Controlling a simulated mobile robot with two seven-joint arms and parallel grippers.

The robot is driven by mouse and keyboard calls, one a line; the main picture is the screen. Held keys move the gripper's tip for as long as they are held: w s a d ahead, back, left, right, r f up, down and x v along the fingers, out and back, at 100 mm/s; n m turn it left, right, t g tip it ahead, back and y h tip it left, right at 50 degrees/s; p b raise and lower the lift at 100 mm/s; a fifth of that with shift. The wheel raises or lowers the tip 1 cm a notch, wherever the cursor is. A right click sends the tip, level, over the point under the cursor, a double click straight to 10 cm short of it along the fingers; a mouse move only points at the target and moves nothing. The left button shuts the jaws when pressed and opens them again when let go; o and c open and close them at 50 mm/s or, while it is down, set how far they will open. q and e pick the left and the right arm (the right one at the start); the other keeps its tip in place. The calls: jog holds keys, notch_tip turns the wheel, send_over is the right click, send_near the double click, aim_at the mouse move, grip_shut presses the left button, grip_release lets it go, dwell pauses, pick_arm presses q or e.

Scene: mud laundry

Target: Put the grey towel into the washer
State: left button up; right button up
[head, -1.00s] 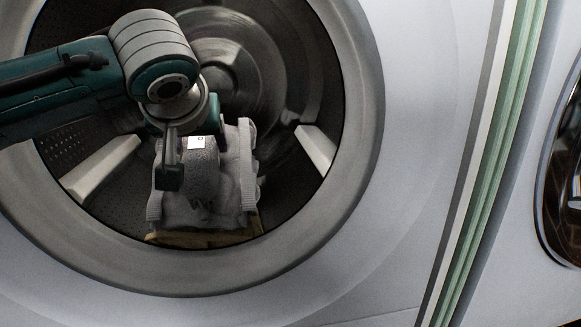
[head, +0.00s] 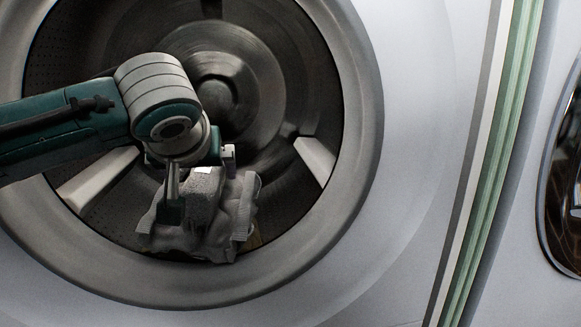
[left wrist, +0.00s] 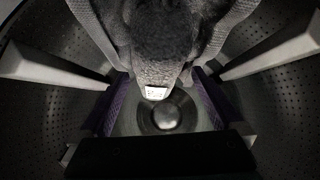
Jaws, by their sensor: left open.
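The grey towel (head: 205,225) lies crumpled at the bottom of the washer (head: 420,130) drum, just inside the round opening. A small white tag shows on it. My left gripper (head: 201,188) is inside the opening, over the towel, with one finger in front of it and the other at its far right side. In the left wrist view the towel (left wrist: 160,35) fills the top middle. The purple-padded fingers of the left gripper (left wrist: 160,105) stand wide apart there, with the drum's back visible between them. My right gripper is not in view.
The washer's round grey rim (head: 362,120) surrounds my left arm. Pale drum paddles (head: 316,160) stick out on both sides inside. The upper drum is empty. Another round door (head: 565,190) shows at the far right edge.

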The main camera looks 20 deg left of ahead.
pick_arm(q)
jog(key=p+v, duration=0.8)
jog(key=v, duration=0.2)
dwell(0.5)
